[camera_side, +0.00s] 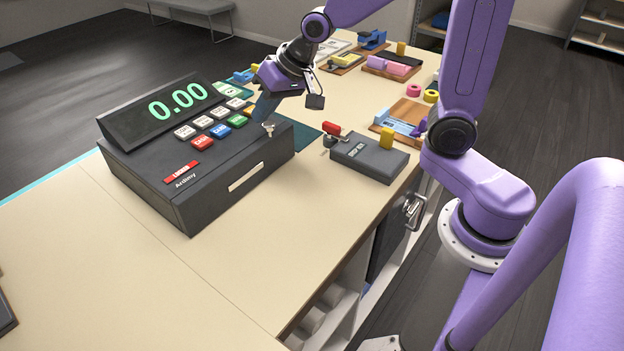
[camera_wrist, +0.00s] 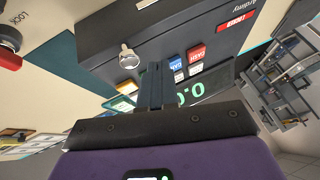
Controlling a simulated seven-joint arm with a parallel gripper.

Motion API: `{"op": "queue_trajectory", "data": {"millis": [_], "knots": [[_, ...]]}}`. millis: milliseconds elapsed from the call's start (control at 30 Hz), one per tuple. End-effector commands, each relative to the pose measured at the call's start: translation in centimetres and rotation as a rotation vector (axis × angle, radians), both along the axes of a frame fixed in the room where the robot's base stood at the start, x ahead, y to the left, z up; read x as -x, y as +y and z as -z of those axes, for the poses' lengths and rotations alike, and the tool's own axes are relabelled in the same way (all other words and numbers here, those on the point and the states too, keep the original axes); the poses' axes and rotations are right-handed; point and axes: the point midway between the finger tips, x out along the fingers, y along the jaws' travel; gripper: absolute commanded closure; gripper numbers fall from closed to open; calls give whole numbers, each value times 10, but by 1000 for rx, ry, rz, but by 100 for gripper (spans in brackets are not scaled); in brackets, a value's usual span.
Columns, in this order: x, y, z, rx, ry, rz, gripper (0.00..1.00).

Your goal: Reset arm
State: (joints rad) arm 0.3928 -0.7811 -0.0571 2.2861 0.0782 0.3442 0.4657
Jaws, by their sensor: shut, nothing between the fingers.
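My purple arm ends in my gripper (camera_side: 257,122), whose dark fingers are shut with nothing between them. It points down at the right end of the black cash register (camera_side: 185,205), beside the key buttons. I cannot tell whether the fingertips touch the register. In the wrist view my gripper (camera_wrist: 153,68) shows as one closed dark bar in front of the register (camera_wrist: 120,40). A silver key (camera_side: 268,127) stands at the register's top beside the fingers; it also shows in the wrist view (camera_wrist: 129,56), left of the fingers and apart from them.
The register's display (camera_side: 178,101) reads 0.00. A dark grey box (camera_side: 368,157) with a yellow piece on top stands to the right, near a red knob (camera_side: 331,128). Several trays with small items fill the table's back.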

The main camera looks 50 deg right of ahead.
Motion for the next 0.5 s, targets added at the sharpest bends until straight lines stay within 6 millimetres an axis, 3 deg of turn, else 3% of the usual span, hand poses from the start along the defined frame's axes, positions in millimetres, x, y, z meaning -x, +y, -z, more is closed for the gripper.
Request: {"op": "queue_trajectory", "data": {"millis": [233,500], "knots": [[77,18,11,126,90,-321,100],[161,14,21,272,172,-671,100]]}}
